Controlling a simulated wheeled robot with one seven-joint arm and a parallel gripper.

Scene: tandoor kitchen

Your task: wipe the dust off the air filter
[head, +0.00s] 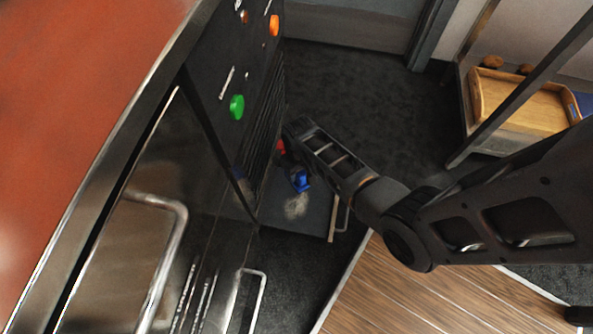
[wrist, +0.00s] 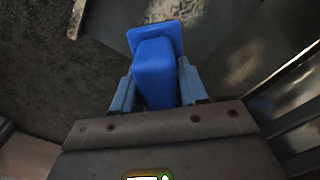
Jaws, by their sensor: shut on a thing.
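My gripper (wrist: 157,84) is shut on a blue tool (wrist: 155,68), a block handle with a wider flat end, held between two grey-blue fingers. In the head view the blue tool (head: 301,181) shows at the end of my arm, just above a grey flat panel (head: 318,212) low beside the black cabinet. The panel seems to be the air filter. A pale, fuzzy dust patch (head: 296,206) lies on it, just below the tool in the picture. I cannot tell whether the tool touches the panel. My arm hides part of the panel.
The black cabinet front (head: 232,75) with a green button (head: 237,107) and an orange button (head: 274,25) stands close on the left. A metal handle (head: 172,230) sticks out from the steel front. A wooden tray (head: 520,98) sits on a rack at right. Dark floor is clear behind.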

